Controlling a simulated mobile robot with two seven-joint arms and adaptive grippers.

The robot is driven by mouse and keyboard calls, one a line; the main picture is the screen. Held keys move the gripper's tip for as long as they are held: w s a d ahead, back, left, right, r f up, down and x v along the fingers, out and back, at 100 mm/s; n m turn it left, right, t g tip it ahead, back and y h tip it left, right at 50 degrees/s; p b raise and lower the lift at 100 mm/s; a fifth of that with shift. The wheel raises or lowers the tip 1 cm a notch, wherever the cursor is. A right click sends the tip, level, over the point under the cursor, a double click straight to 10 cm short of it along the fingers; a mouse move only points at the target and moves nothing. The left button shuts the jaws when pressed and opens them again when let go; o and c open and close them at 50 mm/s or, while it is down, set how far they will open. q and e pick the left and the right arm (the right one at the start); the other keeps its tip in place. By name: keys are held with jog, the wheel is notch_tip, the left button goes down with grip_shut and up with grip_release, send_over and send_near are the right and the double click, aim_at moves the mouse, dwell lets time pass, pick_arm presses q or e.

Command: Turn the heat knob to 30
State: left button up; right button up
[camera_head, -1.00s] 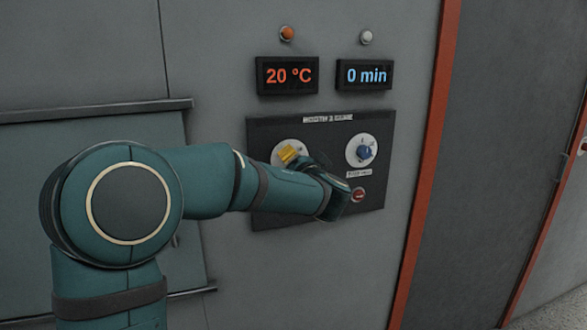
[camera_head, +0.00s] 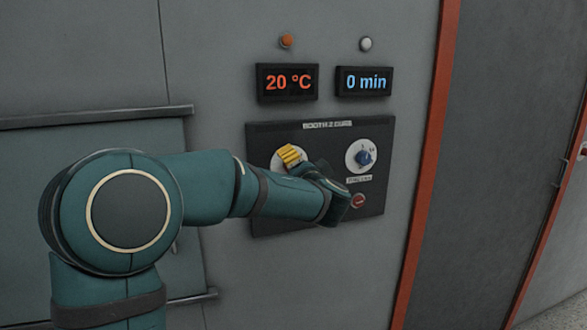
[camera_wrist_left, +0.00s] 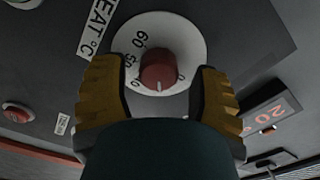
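The heat knob (camera_wrist_left: 158,71) is red and sits on a white round dial (camera_wrist_left: 185,38) beside a "HEAT °C" label in the left wrist view. The numbers 50 and 60 show on the dial. My left gripper (camera_wrist_left: 161,72) is open, with one yellow finger on each side of the knob and gaps between. In the head view my left gripper (camera_head: 290,155) covers much of the left dial, and the red knob is hidden there. The temperature display (camera_head: 288,82) reads 20 °C. My right gripper is not in view.
A blue knob (camera_head: 364,155) on a second white dial sits right of my left gripper. A red button (camera_head: 358,201) lies below it on the dark panel (camera_head: 262,215). The time display (camera_head: 365,81) reads 0 min. A red-edged door frame (camera_head: 427,170) stands to the right.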

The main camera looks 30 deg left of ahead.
pick_arm(q)
jog(key=shift+f, duration=0.1)
jog(key=v, duration=1.2)
dwell(0.4)
